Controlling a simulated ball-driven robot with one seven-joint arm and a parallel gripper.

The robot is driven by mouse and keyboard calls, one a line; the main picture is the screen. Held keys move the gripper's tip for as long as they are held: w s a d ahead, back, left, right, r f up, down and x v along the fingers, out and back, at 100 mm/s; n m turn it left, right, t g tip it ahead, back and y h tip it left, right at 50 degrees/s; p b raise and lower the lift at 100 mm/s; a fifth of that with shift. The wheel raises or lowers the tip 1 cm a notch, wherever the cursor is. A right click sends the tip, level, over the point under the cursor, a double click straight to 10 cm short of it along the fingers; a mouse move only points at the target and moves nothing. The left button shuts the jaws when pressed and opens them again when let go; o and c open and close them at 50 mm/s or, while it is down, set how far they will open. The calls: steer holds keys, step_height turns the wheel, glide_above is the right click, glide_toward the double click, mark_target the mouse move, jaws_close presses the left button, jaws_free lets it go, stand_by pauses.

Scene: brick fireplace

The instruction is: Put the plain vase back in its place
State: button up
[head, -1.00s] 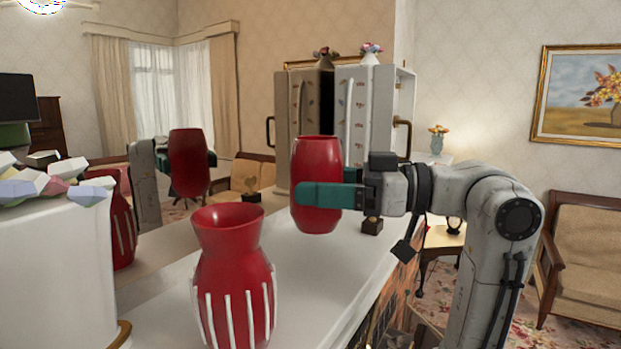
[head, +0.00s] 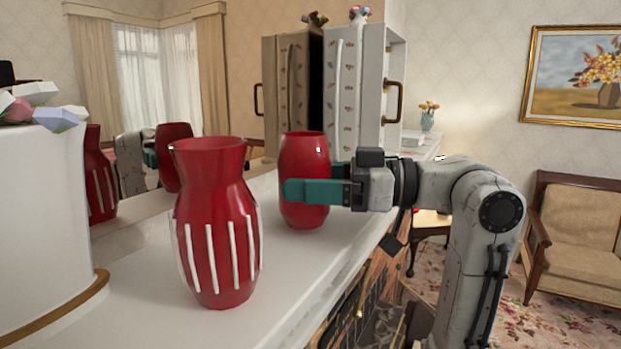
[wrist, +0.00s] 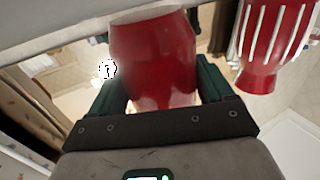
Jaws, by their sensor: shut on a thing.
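The plain red vase (head: 303,152) is upright over the white mantel shelf (head: 275,285), in front of the mirror. My gripper (head: 312,188) comes from the right and is shut around its middle, one green finger across the near side. In the wrist view the plain vase (wrist: 155,60) fills the space between both fingers. Its base looks at or just above the shelf; I cannot tell if it touches. A red vase with white stripes (head: 217,235) stands on the shelf, nearer and to the left, apart from the held one.
A large white vase or pot (head: 45,215) with gem-like flowers is at the near left. A tall white patterned box with handles (head: 345,95) stands at the far end. The mirror (head: 135,225) runs along the shelf's left side. Open shelf lies right of the striped vase.

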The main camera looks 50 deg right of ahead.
steer(key=shift+f+b, duration=0.5)
steer(key=shift+f, duration=0.05)
stand_by(0.4)
steer(key=o, duration=1.4)
steer(key=shift+c, duration=0.2)
steer(key=b+v, duration=0.1)
steer(key=v, duration=0.9)
steer(key=shift+s+d+b, duration=0.3)
steer(key=shift+b, duration=0.05)
